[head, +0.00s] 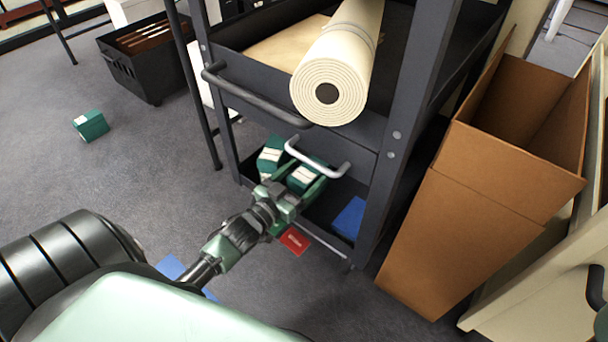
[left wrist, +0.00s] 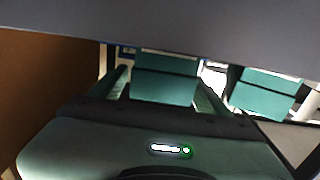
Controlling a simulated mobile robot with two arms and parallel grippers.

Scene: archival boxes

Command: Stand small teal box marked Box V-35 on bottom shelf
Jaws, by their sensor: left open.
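My left gripper (head: 300,188) reaches into the bottom shelf (head: 318,212) of the dark cart, its fingers open on either side of a small teal box (head: 304,175) with a pale label. In the left wrist view, this teal box (left wrist: 165,82) sits between the finger tips; I cannot tell whether they touch it. A second teal box (head: 270,156) stands beside it on the shelf, and shows to the right in the left wrist view (left wrist: 265,95). A third teal box (head: 91,125) lies on the floor at far left. The labels are too small to read. My right gripper is not in view.
A cream roll (head: 340,60) lies on the upper shelf above a handle (head: 318,160). A blue item (head: 349,217) is on the bottom shelf. A red item (head: 295,240) lies near the cart's front edge. A tall cardboard box (head: 470,220) stands close on the right. Floor at left is mostly clear.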

